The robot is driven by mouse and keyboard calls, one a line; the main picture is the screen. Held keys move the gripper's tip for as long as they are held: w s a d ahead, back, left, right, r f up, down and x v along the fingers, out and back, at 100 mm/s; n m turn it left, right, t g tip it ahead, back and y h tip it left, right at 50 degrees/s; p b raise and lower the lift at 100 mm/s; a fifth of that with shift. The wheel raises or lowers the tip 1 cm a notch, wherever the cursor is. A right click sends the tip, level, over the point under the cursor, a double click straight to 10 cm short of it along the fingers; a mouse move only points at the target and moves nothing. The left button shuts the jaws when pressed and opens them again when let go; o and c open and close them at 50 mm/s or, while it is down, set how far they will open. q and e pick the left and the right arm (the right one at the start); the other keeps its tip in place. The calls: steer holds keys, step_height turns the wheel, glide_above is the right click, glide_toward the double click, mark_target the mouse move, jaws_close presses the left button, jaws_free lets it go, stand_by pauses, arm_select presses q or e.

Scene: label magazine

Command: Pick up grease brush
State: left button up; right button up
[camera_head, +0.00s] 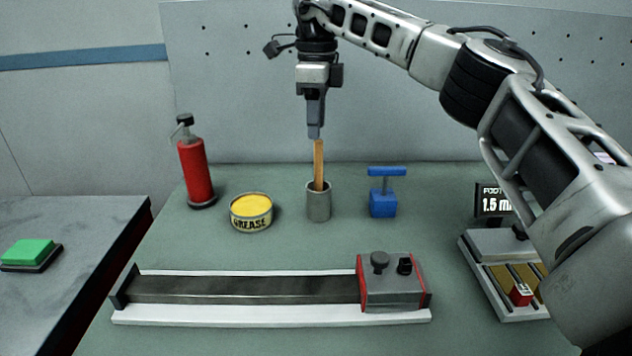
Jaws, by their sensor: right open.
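The grease brush (319,160) stands upright in a grey cup (318,206) at the middle of the table, its wooden handle pointing up. The part inside the cup is hidden. My right gripper (315,133) points down right above the top of the handle, its fingertips at or very near the handle's end. It is open, seen edge-on, so the gap between the fingers does not show. I cannot tell whether the fingers touch the handle. The left gripper is not in view.
An open grease tin (251,213) and a red extinguisher-like bottle (195,170) stand left of the cup. A blue T-handled block (383,200) stands to its right. A long rail device (245,289) lies in front. A slotted tray (500,275) is at right, a green button (27,252) far left.

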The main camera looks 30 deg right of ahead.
mark_target(319, 163)
step_height(319, 163, down, 4)
steer(key=shift+f, duration=0.15)
steer(key=shift+s+d+f+p, duration=0.1)
steer(key=shift+f+p, duration=0.1)
steer(key=shift+f, duration=1.1)
steer(key=shift+d+f+p, duration=0.1)
steer(key=shift+f+p, duration=0.05)
steer(key=shift+f, duration=1.15)
jaws_close()
